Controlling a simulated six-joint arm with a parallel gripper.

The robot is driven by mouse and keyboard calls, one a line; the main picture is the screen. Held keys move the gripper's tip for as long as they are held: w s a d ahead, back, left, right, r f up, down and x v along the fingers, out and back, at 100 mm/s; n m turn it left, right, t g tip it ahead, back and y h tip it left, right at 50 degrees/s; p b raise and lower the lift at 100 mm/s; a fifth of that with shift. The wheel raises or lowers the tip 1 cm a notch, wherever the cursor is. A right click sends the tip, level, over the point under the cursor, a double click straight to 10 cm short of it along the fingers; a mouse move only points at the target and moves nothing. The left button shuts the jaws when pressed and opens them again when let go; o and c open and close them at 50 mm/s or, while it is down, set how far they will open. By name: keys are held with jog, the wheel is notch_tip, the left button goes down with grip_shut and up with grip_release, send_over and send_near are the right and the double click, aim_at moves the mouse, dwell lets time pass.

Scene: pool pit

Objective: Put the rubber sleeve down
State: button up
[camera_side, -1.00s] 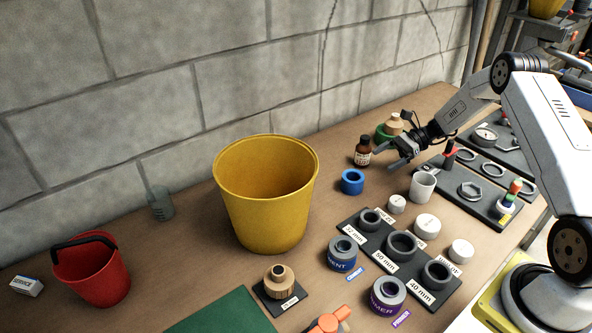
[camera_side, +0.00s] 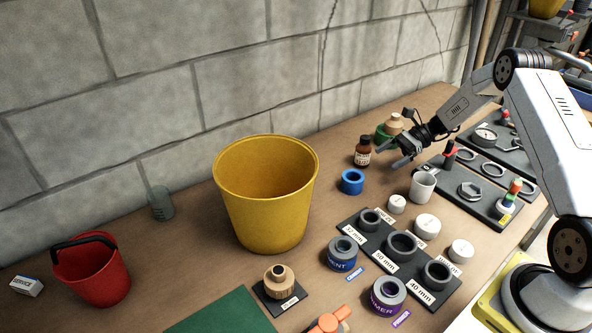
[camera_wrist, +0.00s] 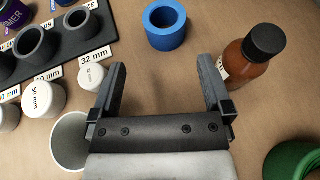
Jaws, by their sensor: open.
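My gripper (camera_side: 394,153) is open, with nothing between its fingers. It also shows in the wrist view (camera_wrist: 163,70), fingers spread over bare bench. Dark, rubber-looking sleeves stand on a black labelled rack: one by the 32 mm label (camera_side: 370,220), one by the 50 mm label (camera_side: 402,243) and one by the 40 mm label (camera_side: 437,273). I cannot tell which of them the task means. The rack (camera_wrist: 103,30) and some sleeves (camera_wrist: 34,43) show at upper left in the wrist view. A blue ring (camera_side: 352,182) stands apart on the bench, beyond the fingertips in the wrist view (camera_wrist: 165,28).
A brown bottle (camera_side: 362,152) stands close to my gripper, beside the right finger in the wrist view (camera_wrist: 254,55). A white cup (camera_side: 423,187) and white caps (camera_side: 427,227) stand nearby. A large yellow bucket (camera_side: 262,205) is farther left. Bare bench lies around the blue ring.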

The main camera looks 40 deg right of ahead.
jog(key=s+a+r+n+h, duration=0.4)
jog(key=s+a+n+h, duration=0.2)
jog(key=s+a+n, duration=0.2)
jog(key=s+a+r+n+g+h, duration=0.1)
jog(key=s+a+r+n+h, duration=0.3)
jog(key=s+a+n, duration=0.5)
jog(key=shift+s+a+r+n+h, duration=0.15)
jog(key=shift+s+a+n+h, duration=0.15)
jog(key=shift+a+n+h, duration=1.35)
jog(key=shift+d+n+y, duration=0.35)
jog(key=shift+d+n, duration=0.1)
jog(key=shift+d, duration=0.25)
